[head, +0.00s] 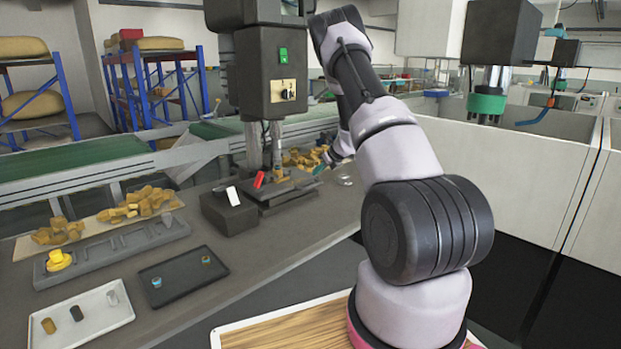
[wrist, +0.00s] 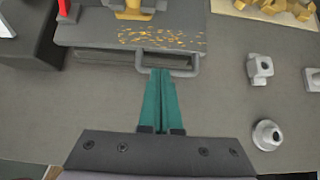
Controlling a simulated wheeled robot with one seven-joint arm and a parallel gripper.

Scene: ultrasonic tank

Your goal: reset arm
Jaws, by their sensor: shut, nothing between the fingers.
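My arm reaches away over the workbench in the head view. My gripper is small there, with a teal fingertip (head: 320,169) beside the drill press (head: 270,75). In the wrist view my gripper (wrist: 160,74) has its two teal fingers together with nothing between them. The fingertips point at the grey bar handle (wrist: 140,67) on the front of the press's base plate (wrist: 85,33). I cannot tell whether they touch it. Brass-coloured shavings lie on the plate.
Metal fittings (wrist: 267,134) lie on the bench right of my gripper. A black box (head: 229,212) stands left of the press. A black tray (head: 183,280), a white tray (head: 92,325) and a grey rack (head: 115,250) are nearer. White tank walls (head: 520,175) stand right.

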